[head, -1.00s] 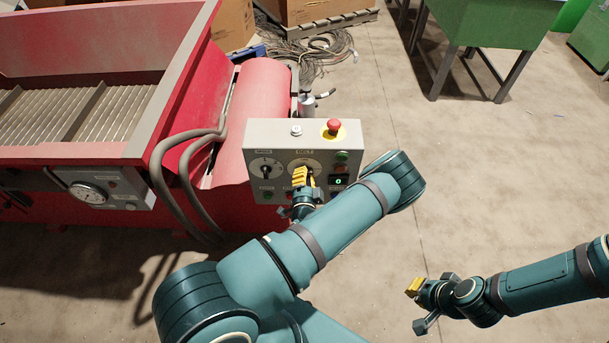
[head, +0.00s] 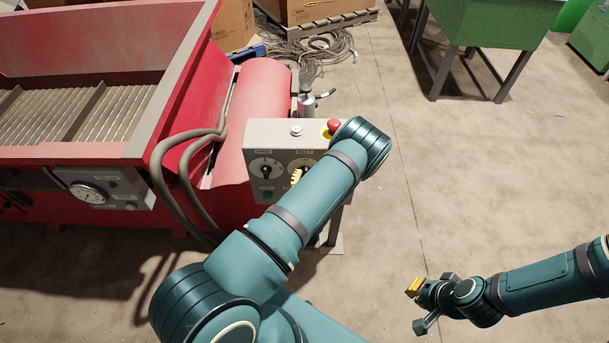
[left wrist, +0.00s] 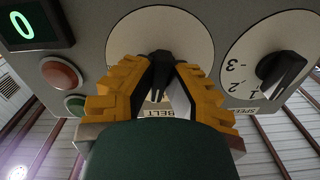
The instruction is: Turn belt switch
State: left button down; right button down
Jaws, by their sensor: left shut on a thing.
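The belt switch (left wrist: 160,62) is a dark knob on a round pale dial, marked BELT, on the grey control box (head: 262,133). In the left wrist view my left gripper (left wrist: 163,80) has its yellow fingers on both sides of the knob, shut on it. In the head view the yellow fingers (head: 296,177) show at the right dial, partly hidden by my left arm. The knob's exact angle is hard to read. My right gripper (head: 414,304) hangs over the floor at the lower right, away from the box; its finger gap is unclear.
A speed dial (left wrist: 282,72) sits beside the belt dial. A green display (left wrist: 32,18) reads 0, near a red button (left wrist: 61,73) and a green button (left wrist: 75,104). A red emergency button (head: 334,125) tops the box. Hoses (head: 160,180) curve at left.

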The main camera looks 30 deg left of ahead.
pick_arm(q)
jog(key=shift+w+n, duration=0.1)
jog(key=shift+n, duration=1)
jog(key=c, duration=1)
grip_release()
jog(key=shift+o, duration=0.2)
jog(key=v, duration=1.2)
jog(key=shift+a, duration=0.1)
